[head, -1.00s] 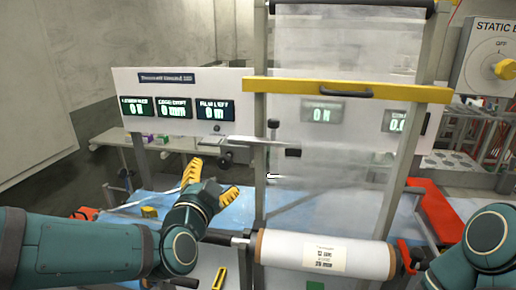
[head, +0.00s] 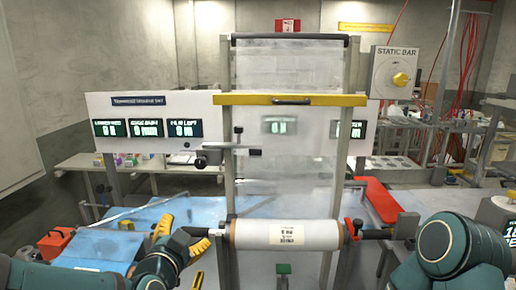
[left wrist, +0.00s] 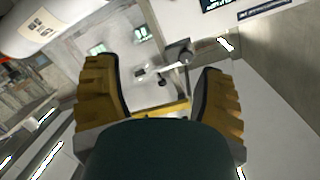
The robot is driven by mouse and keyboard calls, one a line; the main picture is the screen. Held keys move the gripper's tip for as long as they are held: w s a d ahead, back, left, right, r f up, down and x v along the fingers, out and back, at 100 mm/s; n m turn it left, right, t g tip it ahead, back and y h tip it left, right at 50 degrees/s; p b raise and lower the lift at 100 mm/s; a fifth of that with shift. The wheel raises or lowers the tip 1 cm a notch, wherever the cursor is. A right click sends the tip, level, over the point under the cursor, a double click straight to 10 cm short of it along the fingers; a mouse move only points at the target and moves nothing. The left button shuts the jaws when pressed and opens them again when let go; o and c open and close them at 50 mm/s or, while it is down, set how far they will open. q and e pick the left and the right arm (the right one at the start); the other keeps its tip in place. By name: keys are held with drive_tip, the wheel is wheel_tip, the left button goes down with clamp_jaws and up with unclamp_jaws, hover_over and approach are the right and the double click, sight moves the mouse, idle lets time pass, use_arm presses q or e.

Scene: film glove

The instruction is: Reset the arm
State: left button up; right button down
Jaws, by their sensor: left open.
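My left gripper (head: 178,236) has yellow ribbed fingers and is in the lower left of the head view, left of the film roll. In the left wrist view its two fingers (left wrist: 160,95) stand wide apart with nothing between them. My right arm (head: 450,245) shows in the lower right of the head view, but its gripper is not seen there. The white film roll (head: 270,235) with a label lies level across the front of the frame. It also shows in the top left of the left wrist view (left wrist: 45,25).
Clear film (head: 290,165) hangs in an upright frame with a yellow bar (head: 330,100). A white display panel (head: 155,100) stands behind at left. A red tray (head: 383,200) is at right, and a red box (head: 55,243) at left. A blue mat (head: 140,222) covers part of the table.

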use_arm(q)
wheel_tip(320, 180, down, 10)
drive_tip(key=w+d+n+g, duration=0.1)
drive_tip(key=w+g, duration=0.1)
drive_tip(key=g, duration=0.1)
drive_tip(key=s+d+f+n+g+h+b, duration=0.1)
drive_tip(key=s+f+n+g, duration=0.2)
drive_tip(key=f, duration=0.8)
drive_tip(key=s+d+f+n+g+b, duration=0.2)
drive_tip(key=s+f+g, duration=0.2)
drive_tip(key=s+f, duration=0.4)
drive_tip(key=s+d+f+n+g+h+b, duration=0.1)
drive_tip(key=s+f+n+g, duration=0.2)
drive_tip(key=f, duration=1.2)
drive_tip(key=s+g, duration=0.1)
drive_tip(key=s, duration=0.2)
drive_tip(key=shift+s+d+f+n+h, duration=0.2)
drive_tip(key=shift+d+n+h, duration=0.1)
drive_tip(key=shift+d, duration=0.05)
use_arm(e)
wheel_tip(320, 180, down, 5)
drive_tip(key=shift+a+f, duration=0.15)
drive_tip(key=shift+f, duration=0.05)
drive_tip(key=shift+w, duration=0.1)
